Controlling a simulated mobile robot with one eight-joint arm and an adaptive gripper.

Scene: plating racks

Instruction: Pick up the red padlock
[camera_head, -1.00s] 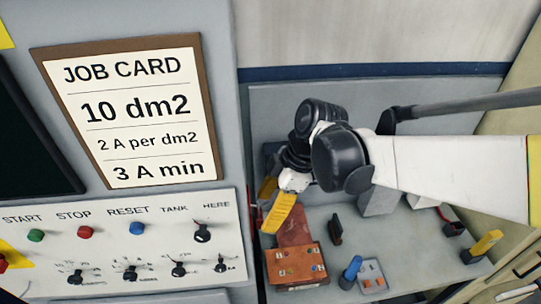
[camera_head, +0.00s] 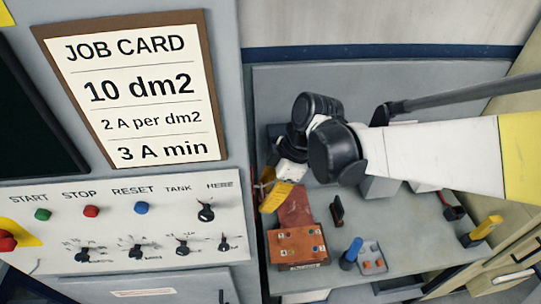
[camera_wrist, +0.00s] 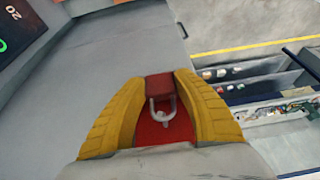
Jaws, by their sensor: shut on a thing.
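My gripper (camera_wrist: 160,95) shows in the wrist view with its two yellow fingers shut on the red padlock (camera_wrist: 160,87). The padlock's dark red body sits between the fingertips, and its pale grey shackle points back toward the wrist camera. More red shows between the fingers behind the shackle; I cannot tell whether it is part of the padlock. In the head view my gripper (camera_head: 274,197) is over the left side of the grey bench, near a dull red plate (camera_head: 296,206). The padlock cannot be made out clearly there.
An orange-brown box (camera_head: 298,246) stands in front of the red plate. A small black item (camera_head: 337,211), a blue-handled item (camera_head: 351,252), a grey tray (camera_head: 371,257) and a yellow-handled item (camera_head: 485,231) are on the bench (camera_head: 410,245). The control panel (camera_head: 110,225) borders it at left.

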